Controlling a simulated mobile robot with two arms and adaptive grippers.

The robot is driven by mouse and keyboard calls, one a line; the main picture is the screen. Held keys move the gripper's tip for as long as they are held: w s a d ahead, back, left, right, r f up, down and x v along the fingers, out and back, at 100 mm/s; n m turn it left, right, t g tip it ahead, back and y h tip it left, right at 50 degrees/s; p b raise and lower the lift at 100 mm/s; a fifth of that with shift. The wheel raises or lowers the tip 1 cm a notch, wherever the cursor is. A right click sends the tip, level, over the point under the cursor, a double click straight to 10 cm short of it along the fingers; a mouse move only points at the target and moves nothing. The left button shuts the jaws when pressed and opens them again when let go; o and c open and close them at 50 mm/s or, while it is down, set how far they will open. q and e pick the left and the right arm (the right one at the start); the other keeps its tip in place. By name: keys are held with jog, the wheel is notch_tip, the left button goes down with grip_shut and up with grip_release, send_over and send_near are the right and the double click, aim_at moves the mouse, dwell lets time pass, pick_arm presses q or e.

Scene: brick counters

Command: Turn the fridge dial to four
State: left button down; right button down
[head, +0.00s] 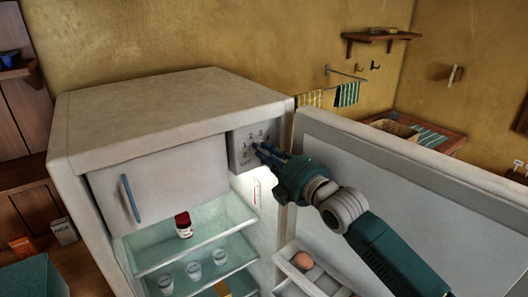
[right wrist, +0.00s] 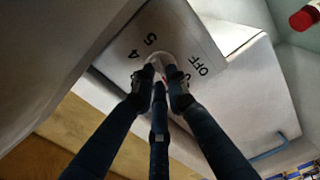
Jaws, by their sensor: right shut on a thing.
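The fridge (head: 150,118) stands with its door (head: 410,165) swung open to the right. The dial panel (head: 238,160) is at the top right inside the fridge; in the right wrist view the panel (right wrist: 190,35) shows 4, 5 and OFF. My right gripper (head: 264,150) reaches in to the panel. In the right wrist view its fingers are shut around the pale dial (right wrist: 160,59), with a bit of red between them. The fingers hide most of the dial, so its setting cannot be read. My left gripper is not in view.
A freezer flap (head: 165,185) with a blue handle (head: 130,198) is left of the panel. A red-lidded jar (head: 183,226) and several glasses stand on the shelves. An egg (head: 302,260) sits in the door rack. My right arm crosses in front of the open door.

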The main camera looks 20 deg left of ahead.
jog(key=shift+m, duration=0.4)
jog(key=shift+w+d+f+m+p, duration=0.15)
jog(key=shift+m+p, duration=0.2)
jog(key=shift+m, duration=4.3)
jog(key=shift+w+f+m+p, duration=0.15)
jog(key=shift+m+p, duration=0.2)
jog(key=shift+m, duration=4.25)
jog(key=shift+w+d+f+m+p, duration=0.15)
jog(key=shift+m+p, duration=0.2)
jog(key=shift+m, duration=4.3)
jog(key=shift+s, duration=0.1)
